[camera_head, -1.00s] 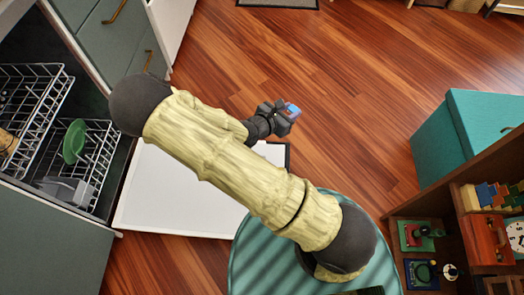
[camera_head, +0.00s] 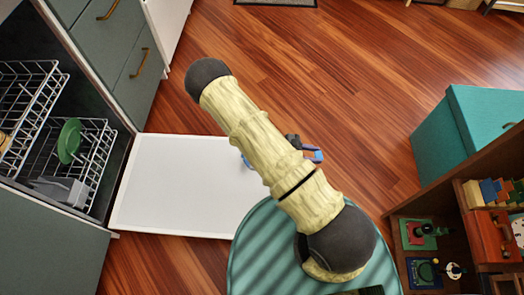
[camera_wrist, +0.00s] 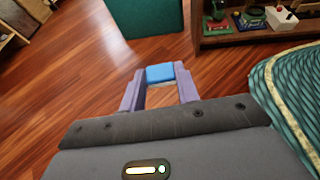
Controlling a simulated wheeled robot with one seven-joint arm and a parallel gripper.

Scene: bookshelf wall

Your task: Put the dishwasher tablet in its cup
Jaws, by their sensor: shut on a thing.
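The dishwasher tablet is a small blue block (camera_wrist: 160,72) at the fingertips in the wrist view. My gripper (camera_wrist: 161,77) is shut on it, with a purple finger on each side, held over the wood floor. In the head view my arm hides most of the gripper; only a blue and dark part (camera_head: 314,154) shows at the arm's right side. The open dishwasher door (camera_head: 170,190) lies flat and white to the left of the arm. A small blue patch (camera_head: 246,160) shows at the door's right edge, partly behind my arm; I cannot tell whether it is the cup.
The dishwasher racks (camera_head: 95,165) are pulled into view at left, with a green plate (camera_head: 69,141) standing in one. A teal box (camera_head: 470,125) and a shelf of toys (camera_head: 485,225) stand at right. A round teal striped surface (camera_head: 250,255) is below my arm. Open floor fills the upper middle.

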